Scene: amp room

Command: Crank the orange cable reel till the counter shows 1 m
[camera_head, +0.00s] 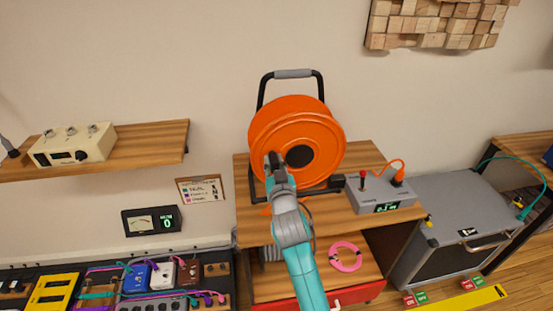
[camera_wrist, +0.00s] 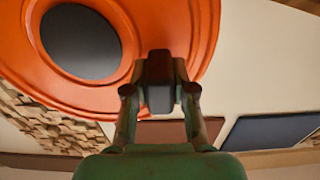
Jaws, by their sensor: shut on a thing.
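The orange cable reel (camera_head: 318,123) stands upright in a black frame with a grey top handle on the wooden shelf unit. In the wrist view its orange disc (camera_wrist: 118,97) and dark hub (camera_wrist: 80,42) fill the upper left. My gripper (camera_head: 273,162) is at the left side of the reel's face. It is shut on the dark crank handle (camera_wrist: 159,78), which sits off the hub near the disc's edge. A small green display (camera_head: 386,207) shows on the grey box to the right of the reel; its digits are too small to read surely.
The grey box (camera_head: 366,191) carries a red-topped lever and an orange plugged cable. A pink cable coil (camera_head: 345,256) lies on the lower shelf. A grey amp cabinet (camera_head: 450,222) stands right, a pedal board (camera_head: 150,283) lower left. A wall shelf (camera_head: 140,146) juts out left.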

